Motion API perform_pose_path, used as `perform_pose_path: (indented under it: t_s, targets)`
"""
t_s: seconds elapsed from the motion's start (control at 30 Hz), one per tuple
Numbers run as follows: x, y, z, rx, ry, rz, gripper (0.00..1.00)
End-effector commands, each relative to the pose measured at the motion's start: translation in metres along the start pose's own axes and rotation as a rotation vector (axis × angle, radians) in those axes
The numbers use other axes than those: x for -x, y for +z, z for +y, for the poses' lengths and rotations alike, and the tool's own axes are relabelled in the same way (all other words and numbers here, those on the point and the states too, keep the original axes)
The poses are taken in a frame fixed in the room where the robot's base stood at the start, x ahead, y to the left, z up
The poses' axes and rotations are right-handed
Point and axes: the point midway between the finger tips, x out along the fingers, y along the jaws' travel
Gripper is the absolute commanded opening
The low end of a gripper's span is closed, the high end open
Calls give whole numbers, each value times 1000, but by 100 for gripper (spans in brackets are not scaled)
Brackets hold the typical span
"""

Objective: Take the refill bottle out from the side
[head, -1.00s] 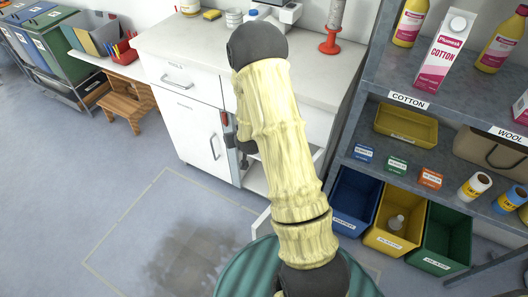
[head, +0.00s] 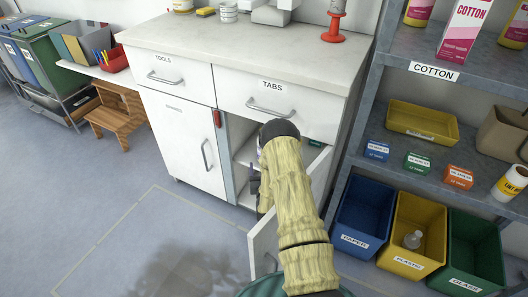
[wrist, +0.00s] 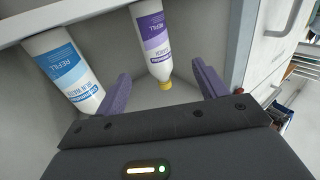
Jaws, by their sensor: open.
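Two white refill bottles show in the wrist view inside the cabinet. One has a purple label and a yellow cap (wrist: 154,42); the other has a blue label and a pale cap (wrist: 62,70). Both appear upside down in the picture. My gripper (wrist: 162,86) is open. Its purple fingers lie to either side of the purple-labelled bottle's cap end, with visible gaps and no clear contact. The blue-labelled bottle is outside the fingers, to the left. In the head view my arm covers much of the open cabinet (head: 240,135), and both bottles are hidden.
An open white door (head: 264,240) stands low beside my arm. The TABS drawer (head: 278,100) is above the opening, and a closed door (head: 185,140) is at left. A shelf unit with blue (head: 362,215), yellow and green bins stands close at right.

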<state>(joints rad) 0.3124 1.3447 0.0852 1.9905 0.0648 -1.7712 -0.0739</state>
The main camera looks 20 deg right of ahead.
Motion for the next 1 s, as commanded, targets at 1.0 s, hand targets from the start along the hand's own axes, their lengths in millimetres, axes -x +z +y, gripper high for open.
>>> perform_pose_path:
  t_s: [1.0]
  targets:
    - [-69,0,0,0,-1,-3,72]
